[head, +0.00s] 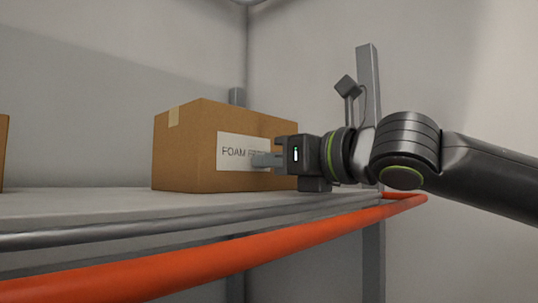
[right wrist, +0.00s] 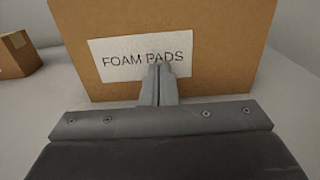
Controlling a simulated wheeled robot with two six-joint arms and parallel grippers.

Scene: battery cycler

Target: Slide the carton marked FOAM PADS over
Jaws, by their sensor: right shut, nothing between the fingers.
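The brown carton (head: 190,150) marked FOAM PADS stands upright on a grey shelf (head: 90,205) in the head view. Its white label (head: 232,150) is partly hidden by my right gripper (head: 254,161). In the right wrist view the carton (right wrist: 220,40) fills the upper middle, with its label facing me. My right gripper (right wrist: 158,70) is shut and empty, its fingertips at the label's lower right part. I cannot tell whether they touch the carton. My left gripper is not in view.
Another brown box (right wrist: 18,54) stands to the left on the shelf; its edge shows at the head view's left border (head: 3,150). A grey rail and an orange bar (head: 200,264) run along the shelf's front. Grey walls stand behind and at right, with a grey post (head: 369,90).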

